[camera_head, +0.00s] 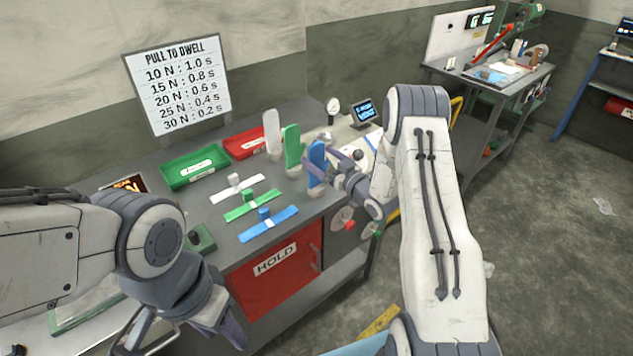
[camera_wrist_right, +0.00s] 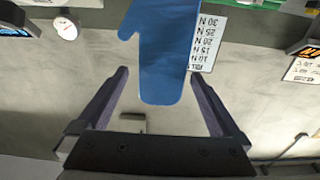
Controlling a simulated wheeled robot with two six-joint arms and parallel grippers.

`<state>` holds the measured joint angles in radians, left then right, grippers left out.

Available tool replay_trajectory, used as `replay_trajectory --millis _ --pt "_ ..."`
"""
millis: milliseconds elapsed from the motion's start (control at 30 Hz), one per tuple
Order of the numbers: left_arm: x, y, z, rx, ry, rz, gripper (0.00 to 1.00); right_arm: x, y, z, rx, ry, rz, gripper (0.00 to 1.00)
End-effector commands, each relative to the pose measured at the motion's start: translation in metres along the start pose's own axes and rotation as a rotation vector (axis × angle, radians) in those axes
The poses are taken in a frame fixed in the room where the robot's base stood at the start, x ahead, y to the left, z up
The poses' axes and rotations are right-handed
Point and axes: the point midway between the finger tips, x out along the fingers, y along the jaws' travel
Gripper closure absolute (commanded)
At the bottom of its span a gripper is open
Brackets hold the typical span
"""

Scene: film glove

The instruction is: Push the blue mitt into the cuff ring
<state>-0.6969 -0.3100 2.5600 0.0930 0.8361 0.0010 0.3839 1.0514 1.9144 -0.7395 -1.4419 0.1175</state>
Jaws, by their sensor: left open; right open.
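The blue mitt (camera_head: 317,154) stands upright at the right end of a row, beside the green mitt (camera_head: 292,147) and the white mitt (camera_head: 272,132). My right gripper (camera_head: 318,170) is open at the blue mitt and partly covers it. In the right wrist view the blue mitt (camera_wrist_right: 160,50) hangs inverted between the two open fingers (camera_wrist_right: 160,73), with gaps on both sides. My left gripper (camera_head: 180,343) is open and empty at the lower left, in front of the table. I cannot make out the cuff ring for certain; the mitt's lower end is partly hidden.
A green tray (camera_head: 195,168) and a red tray (camera_head: 243,143) lie behind three crossed strips: white (camera_head: 237,188), green (camera_head: 248,206) and blue (camera_head: 269,224). A gauge (camera_head: 333,106) and small screen (camera_head: 363,112) stand behind the mitts. A red HOLD panel (camera_head: 277,283) fronts the table.

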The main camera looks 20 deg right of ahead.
Motion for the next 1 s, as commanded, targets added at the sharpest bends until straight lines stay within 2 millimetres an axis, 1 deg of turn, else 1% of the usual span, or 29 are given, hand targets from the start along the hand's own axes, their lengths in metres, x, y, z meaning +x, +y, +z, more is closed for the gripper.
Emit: replay_trajectory --millis 233,300,400,667,767,800,867,900,933,1000 --pt "-0.025 0.002 -0.001 -0.001 0.000 0.000 0.50 0.032 -0.004 0.002 0.001 -0.002 -0.004 0.00" --pt "-0.026 0.002 -0.002 -0.001 0.000 0.000 0.50 0.041 -0.003 0.003 0.000 -0.001 -0.002 0.00" --pt "-0.028 0.002 -0.002 -0.001 0.000 0.000 0.50 0.049 -0.003 0.004 0.001 -0.002 -0.002 0.00" --pt "-0.027 0.002 -0.001 -0.001 0.000 0.000 0.50 0.051 -0.003 0.005 0.001 -0.002 -0.001 0.00" --pt "-0.027 0.002 -0.001 -0.001 0.000 0.000 0.50 0.051 -0.002 0.005 0.001 -0.002 0.000 0.34" --pt "-0.027 0.002 -0.001 -0.001 0.000 0.000 0.50 0.051 -0.002 0.005 0.001 -0.002 0.000 0.50" --pt "-0.027 0.002 -0.001 -0.001 0.000 0.000 0.50 0.051 -0.002 0.005 0.001 -0.002 0.000 0.73" --pt "-0.027 0.002 -0.001 -0.001 0.000 0.000 0.50 0.051 -0.002 0.005 0.001 -0.001 0.000 0.88" --pt "-0.027 0.002 -0.001 -0.001 0.000 0.000 0.50 0.051 -0.002 0.005 0.001 -0.002 0.000 0.99" --pt "-0.027 0.002 -0.001 -0.001 0.000 0.000 0.50 0.051 -0.002 0.005 0.000 -0.001 0.000 1.00"
